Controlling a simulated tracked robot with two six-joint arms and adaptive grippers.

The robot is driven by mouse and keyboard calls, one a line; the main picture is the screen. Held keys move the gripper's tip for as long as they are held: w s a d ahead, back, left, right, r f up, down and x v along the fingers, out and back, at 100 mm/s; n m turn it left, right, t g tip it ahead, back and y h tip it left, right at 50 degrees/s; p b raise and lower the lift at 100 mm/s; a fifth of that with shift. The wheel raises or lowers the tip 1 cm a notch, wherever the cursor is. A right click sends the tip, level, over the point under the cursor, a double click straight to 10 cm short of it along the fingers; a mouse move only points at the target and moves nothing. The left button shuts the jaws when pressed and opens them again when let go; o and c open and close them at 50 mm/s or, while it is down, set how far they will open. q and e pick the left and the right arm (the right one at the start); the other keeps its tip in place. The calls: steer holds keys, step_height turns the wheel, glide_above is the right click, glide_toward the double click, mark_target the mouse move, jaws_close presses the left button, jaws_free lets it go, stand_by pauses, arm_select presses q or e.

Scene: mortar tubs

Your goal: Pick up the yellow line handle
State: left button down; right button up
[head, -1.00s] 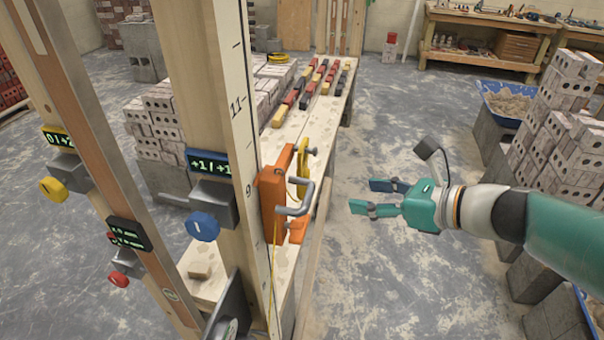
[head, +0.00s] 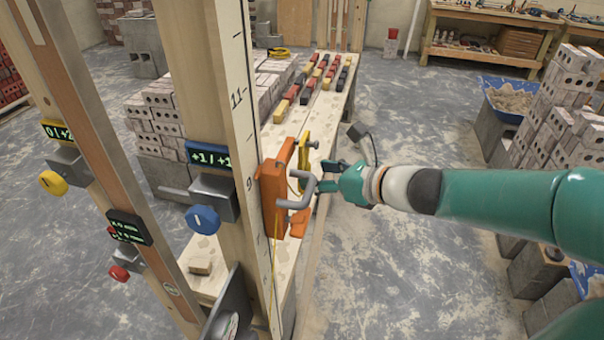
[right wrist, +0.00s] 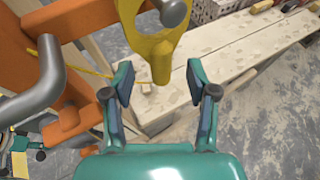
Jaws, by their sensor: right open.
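The yellow line handle (right wrist: 160,55) hangs from a grey peg (right wrist: 174,12) in the right wrist view. Its ring is around the peg and its grip points down. In the head view the handle (head: 304,151) is partly hidden behind the orange bracket and my gripper. In the head view my right gripper (head: 328,178) is beside the orange bracket (head: 273,195). My left gripper is not in view.
A bent grey bar (head: 300,192) sticks out of the bracket, close to my right gripper. A wooden post (head: 215,90) with a blue knob (head: 202,219) stands to the left. A plank bench (head: 318,108) holds coloured blocks. Bare floor lies right of the bench.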

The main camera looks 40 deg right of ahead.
steer(key=x, duration=0.4)
steer(key=shift+w+r, duration=0.1)
steer(key=shift+w, duration=0.2)
steer(key=shift+s, duration=0.1)
steer(key=shift+c, duration=0.3)
jaws_close()
